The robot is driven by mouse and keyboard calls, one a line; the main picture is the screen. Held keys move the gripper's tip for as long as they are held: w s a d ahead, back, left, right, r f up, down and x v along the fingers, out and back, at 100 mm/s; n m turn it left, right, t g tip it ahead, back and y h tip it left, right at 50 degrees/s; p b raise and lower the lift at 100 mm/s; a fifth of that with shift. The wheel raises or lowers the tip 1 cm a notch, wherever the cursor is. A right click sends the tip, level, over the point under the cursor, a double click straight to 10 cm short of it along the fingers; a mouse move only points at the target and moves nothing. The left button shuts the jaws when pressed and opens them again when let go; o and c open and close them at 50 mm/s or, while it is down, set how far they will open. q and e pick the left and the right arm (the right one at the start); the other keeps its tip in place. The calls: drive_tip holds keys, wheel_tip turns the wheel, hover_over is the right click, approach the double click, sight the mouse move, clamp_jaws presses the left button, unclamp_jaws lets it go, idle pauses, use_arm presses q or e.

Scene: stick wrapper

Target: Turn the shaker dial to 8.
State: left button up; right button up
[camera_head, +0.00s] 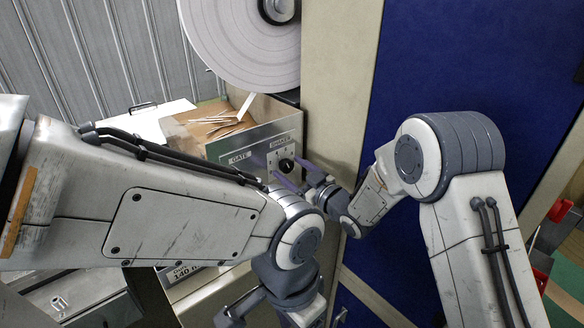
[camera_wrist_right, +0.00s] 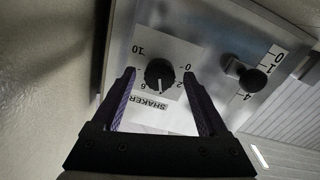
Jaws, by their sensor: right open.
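The shaker dial (camera_wrist_right: 159,73) is a round black knob on a white scale plate with the upside-down label SHAKER, in the right wrist view. Its white mark points down in the picture, around the 4 and 6; the exact value is hard to read. The dial also shows small in the head view (camera_head: 286,164). My right gripper (camera_wrist_right: 160,78) is open, with one purple-lined finger on each side of the dial and a visible gap to it. My left gripper (camera_head: 237,310) is low in the head view, away from the dial; its jaws are partly hidden.
A second black knob (camera_wrist_right: 252,79) with its own scale is beside the dial. A bin of wooden sticks (camera_head: 208,124) is behind the panel, below a large white reel (camera_head: 243,35). A blue panel (camera_head: 470,60) is at the right.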

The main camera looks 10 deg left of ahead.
clamp_jaws()
drive_tip(key=shift+f, duration=0.1)
